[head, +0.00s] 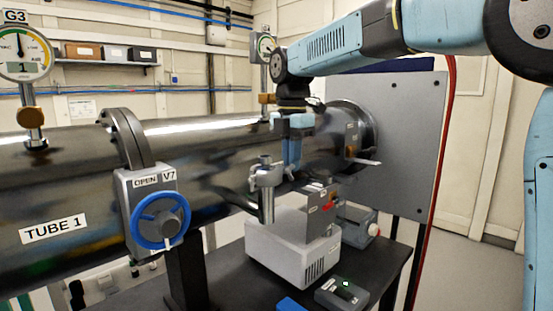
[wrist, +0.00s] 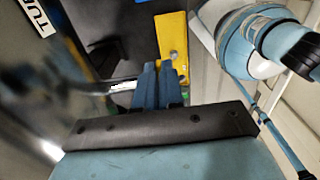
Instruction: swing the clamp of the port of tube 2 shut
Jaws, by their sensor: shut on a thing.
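Tube 2 (head: 215,150) is the dark shiny pipe right of the flange and valve V7. Its port (head: 266,207) appears as a grey upright metal fitting on the near side. The grey clamp (head: 268,174) is at the top of this fitting; how far it stands open cannot be told. My gripper (head: 290,168) points down just right of the fitting, its blue fingers close together on a part of the clamp, mostly hidden by them. In the wrist view my gripper (wrist: 158,70) shows its fingers nearly together; the clamp cannot be made out clearly there.
Valve V7 with a blue handwheel (head: 160,219) reads OPEN, left of the port. A pale pump box (head: 292,250) stands below on the dark table (head: 225,265). A small control box (head: 342,293) is at the front. A grey panel (head: 410,140) stands behind right.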

